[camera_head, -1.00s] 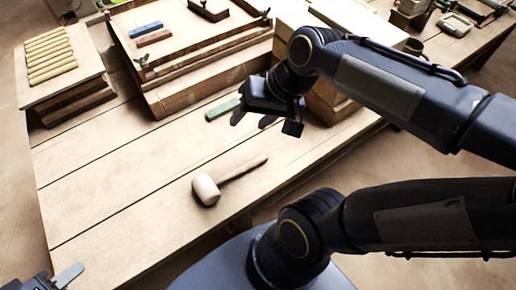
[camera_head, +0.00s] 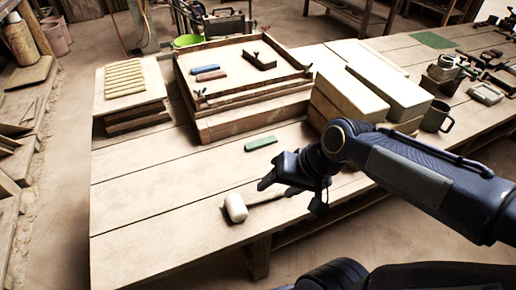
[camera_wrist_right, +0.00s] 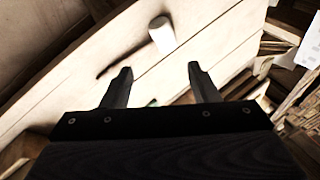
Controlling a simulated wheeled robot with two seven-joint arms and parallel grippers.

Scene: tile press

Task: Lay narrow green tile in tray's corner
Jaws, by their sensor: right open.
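The narrow green tile (camera_head: 260,143) lies flat on the bench in front of the tray, clear of my gripper in the head view. A small green patch, probably this tile, shows low between the fingers in the right wrist view (camera_wrist_right: 152,102). The wooden tray (camera_head: 255,91) sits on a raised wooden block; a blue tile (camera_head: 205,69) and a reddish tile (camera_head: 211,76) lie inside it near its left side. My right gripper (camera_head: 276,187) is open and empty, above the bench nearer the front edge than the green tile. My left gripper is out of view.
A white-headed mallet (camera_head: 236,207) lies beneath and beside my right gripper. A dark handled block (camera_head: 259,60) is in the tray. Large pale blocks (camera_head: 349,101) stand right of the tray, and a ribbed board (camera_head: 126,79) at left. The bench's front left is clear.

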